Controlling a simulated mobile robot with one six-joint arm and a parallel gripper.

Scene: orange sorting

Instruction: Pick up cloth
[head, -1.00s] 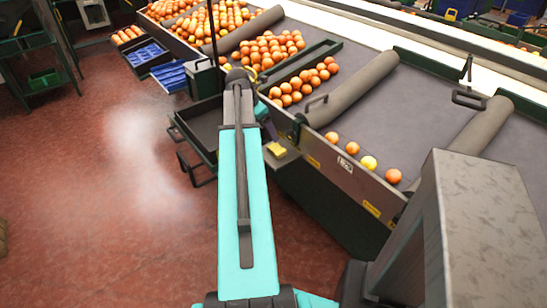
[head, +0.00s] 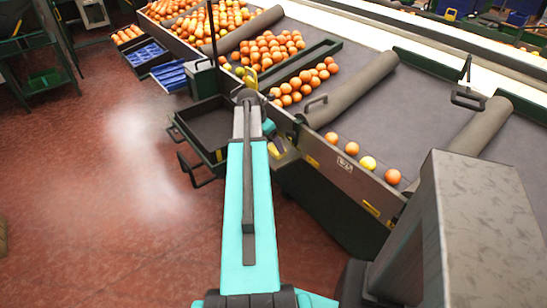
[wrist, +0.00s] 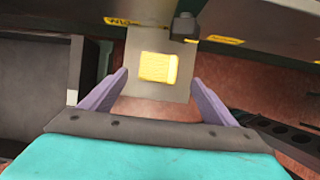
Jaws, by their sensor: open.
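The yellow cloth (wrist: 158,67) lies as a small folded square on a grey plate (wrist: 128,75) that juts from the side of the machine. In the head view only a piece of the cloth (head: 275,150) shows beside my arm. My gripper (wrist: 160,78) is open, with its two purple fingers spread and nothing held between them. In the wrist view the cloth appears ahead of the fingertips, between their lines; I see no contact. My gripper cannot be made out in the head view, behind my arm.
A dark bin (head: 205,128) stands left of the plate. The sorting table (head: 345,172), with rollers and oranges (head: 270,47), lies to the right. Blue crates (head: 170,75) stand further back. The red floor (head: 100,200) at left is clear.

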